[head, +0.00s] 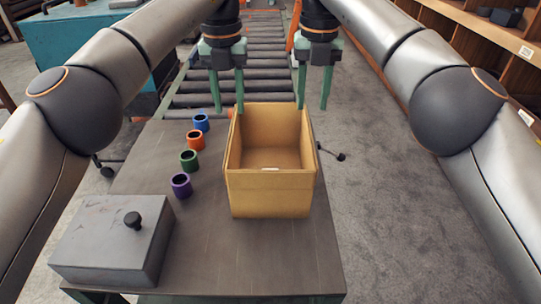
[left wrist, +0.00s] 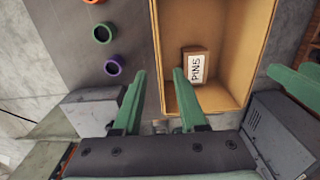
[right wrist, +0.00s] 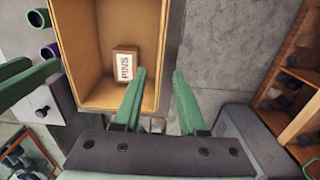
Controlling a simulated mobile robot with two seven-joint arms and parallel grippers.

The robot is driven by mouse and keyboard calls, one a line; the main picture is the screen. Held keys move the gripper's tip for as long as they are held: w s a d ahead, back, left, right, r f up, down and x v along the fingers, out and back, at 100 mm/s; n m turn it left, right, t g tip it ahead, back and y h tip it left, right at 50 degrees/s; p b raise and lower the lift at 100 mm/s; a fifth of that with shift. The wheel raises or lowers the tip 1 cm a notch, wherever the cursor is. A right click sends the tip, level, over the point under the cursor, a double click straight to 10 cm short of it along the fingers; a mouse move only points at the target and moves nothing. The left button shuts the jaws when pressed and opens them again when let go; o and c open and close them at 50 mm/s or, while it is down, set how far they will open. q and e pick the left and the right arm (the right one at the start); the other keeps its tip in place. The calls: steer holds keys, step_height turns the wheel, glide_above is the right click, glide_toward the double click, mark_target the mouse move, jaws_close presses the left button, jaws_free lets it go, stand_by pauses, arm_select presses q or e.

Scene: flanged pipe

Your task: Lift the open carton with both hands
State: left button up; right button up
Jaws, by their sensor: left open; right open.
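The open carton (head: 270,196) is a tan box standing upright on the dark table. A small box labelled PINS (left wrist: 195,66) lies inside it, and it also shows in the right wrist view (right wrist: 125,65). My left gripper (head: 228,109) points down, open and empty, by the carton's far left corner. In the left wrist view the left wall lines up between its fingers. My right gripper (head: 313,108) points down, open and empty, by the far right corner, with the right wall lined up between its fingers. I cannot tell whether the fingertips are below the rim.
Blue (head: 201,122), orange (head: 195,140), green (head: 189,161) and purple (head: 181,186) pipe pieces stand in a row left of the carton. A grey lidded block with a black knob (head: 112,240) is at the table's front left. A roller conveyor (head: 262,60) lies behind.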

mark_target(234, 148)
arm_select(q)
steer(key=shift+s, duration=0.15)
arm_select(e)
steer(key=shift+s, duration=0.15)
arm_select(q)
steer(key=shift+f, duration=0.1)
arm_select(e)
steer(key=shift+f, duration=0.1)
arm_select(q)
step_height(234, 148, down, 12)
steer(key=shift+f, duration=0.2)
arm_select(e)
step_height(234, 148, down, 12)
steer(key=shift+f, duration=0.2)
arm_select(q)
steer(key=shift+c, duration=0.3)
arm_select(e)
steer(key=shift+c, duration=0.3)
arm_select(q)
jaws_close()
arm_select(e)
jaws_close()
arm_select(q)
steer(key=shift+r, duration=0.1)
arm_select(e)
steer(key=shift+r, duration=0.1)
